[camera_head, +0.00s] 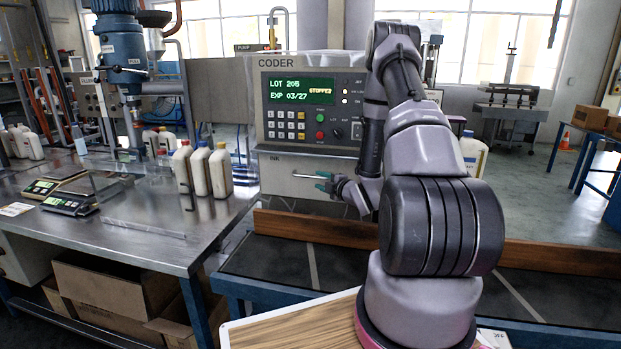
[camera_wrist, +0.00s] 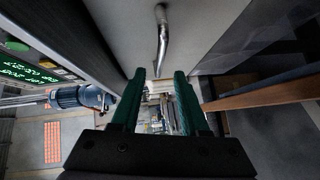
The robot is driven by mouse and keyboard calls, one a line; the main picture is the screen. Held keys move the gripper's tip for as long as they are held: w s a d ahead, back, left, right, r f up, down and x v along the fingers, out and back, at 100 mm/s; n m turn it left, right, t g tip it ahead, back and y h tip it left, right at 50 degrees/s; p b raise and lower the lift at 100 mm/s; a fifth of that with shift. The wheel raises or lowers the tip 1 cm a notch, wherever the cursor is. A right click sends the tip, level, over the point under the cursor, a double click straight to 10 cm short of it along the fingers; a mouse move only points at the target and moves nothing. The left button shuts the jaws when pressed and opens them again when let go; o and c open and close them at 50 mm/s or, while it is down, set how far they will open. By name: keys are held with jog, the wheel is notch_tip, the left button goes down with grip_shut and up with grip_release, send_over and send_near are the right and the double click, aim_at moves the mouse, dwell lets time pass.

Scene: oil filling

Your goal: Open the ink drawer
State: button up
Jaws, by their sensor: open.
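The ink drawer (camera_head: 278,184) is the pale front marked INK below the coder's panel (camera_head: 311,108), and it looks shut. Its metal bar handle (camera_head: 306,176) runs across the front. In the wrist view the handle (camera_wrist: 161,38) lies ahead of the fingertips, with the pale drawer front (camera_wrist: 205,28) around it. My gripper (camera_head: 323,182) is at the right end of the handle in the head view. Its two green fingers (camera_wrist: 158,76) are apart with nothing between them. Whether a fingertip touches the handle cannot be told. My arm hides the right part of the drawer.
A brown wooden rail (camera_head: 318,228) runs in front of the coder below the drawer. White bottles (camera_head: 220,171) stand on the steel table (camera_head: 150,235) to the left, near the coder. A dark conveyor surface (camera_head: 275,266) lies in front of the rail.

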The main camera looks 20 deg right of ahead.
aim_at(312, 177)
jog(key=x, duration=0.6)
jog(key=shift+w+a, duration=0.1)
jog(key=shift+w, duration=0.3)
grip_shut()
dwell(1.0)
